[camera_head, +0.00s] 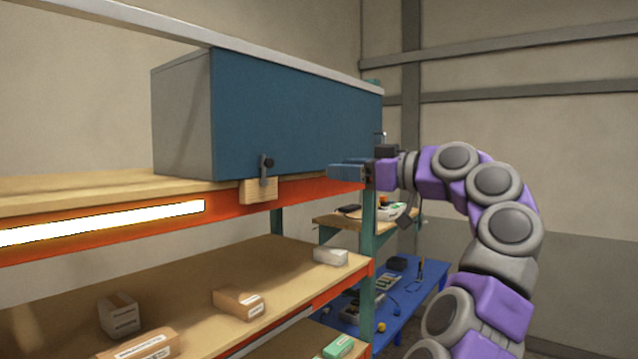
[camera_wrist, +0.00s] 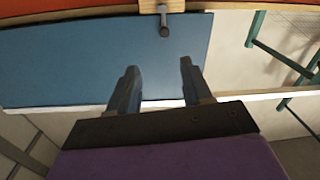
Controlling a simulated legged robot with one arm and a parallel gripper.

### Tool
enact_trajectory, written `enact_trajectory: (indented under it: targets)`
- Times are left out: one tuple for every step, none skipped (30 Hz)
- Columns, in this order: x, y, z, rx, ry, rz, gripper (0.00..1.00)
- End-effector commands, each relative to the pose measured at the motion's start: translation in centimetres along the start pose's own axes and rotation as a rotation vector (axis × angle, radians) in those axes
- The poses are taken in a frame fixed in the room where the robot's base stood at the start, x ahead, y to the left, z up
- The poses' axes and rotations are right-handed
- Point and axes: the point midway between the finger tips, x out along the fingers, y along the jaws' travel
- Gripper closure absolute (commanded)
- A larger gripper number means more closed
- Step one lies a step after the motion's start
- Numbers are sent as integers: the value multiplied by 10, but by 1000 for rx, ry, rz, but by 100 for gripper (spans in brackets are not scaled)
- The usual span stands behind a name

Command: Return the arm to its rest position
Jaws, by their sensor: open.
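My arm (camera_head: 505,225) is purple and grey, rising at the right of the head view and bending over to the left. My gripper (camera_head: 345,172) is held out level near the right end of a blue-fronted box (camera_head: 295,115) on the upper shelf. In the wrist view, my gripper (camera_wrist: 157,78) shows two blue-grey fingers spread apart with nothing between them.
A dark latch (camera_head: 266,165) sits on a wooden block (camera_head: 258,190) at the box's lower edge. The orange shelf beam (camera_head: 240,203) carries a lit strip (camera_head: 100,222). Small boxes (camera_head: 238,303) lie on the lower shelf. A blue table (camera_head: 395,310) with tools stands behind.

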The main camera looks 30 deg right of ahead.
Motion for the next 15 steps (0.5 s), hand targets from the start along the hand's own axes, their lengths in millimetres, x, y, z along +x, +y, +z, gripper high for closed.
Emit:
enact_trajectory:
  targets:
    - [0,0,0,0,0,0,51]
    - [0,0,0,0,0,0,51]
    - [0,0,0,0,0,0,51]
    - [0,0,0,0,0,0,51]
    - [0,0,0,0,0,0,51]
    - [0,0,0,2,0,-1,51]
    - [1,-1,1,6,-1,-5,51]
    - [2,-2,1,12,-2,-10,51]
    - [5,-5,3,26,-4,-20,51]
    - [8,-8,4,40,-8,-31,51]
    - [13,-11,7,60,-14,-45,51]
    - [20,-18,11,91,-25,-67,51]
    - [26,-24,14,114,-35,-85,51]
    - [33,-31,19,141,-50,-106,51]
    - [42,-42,24,176,-70,-136,51]
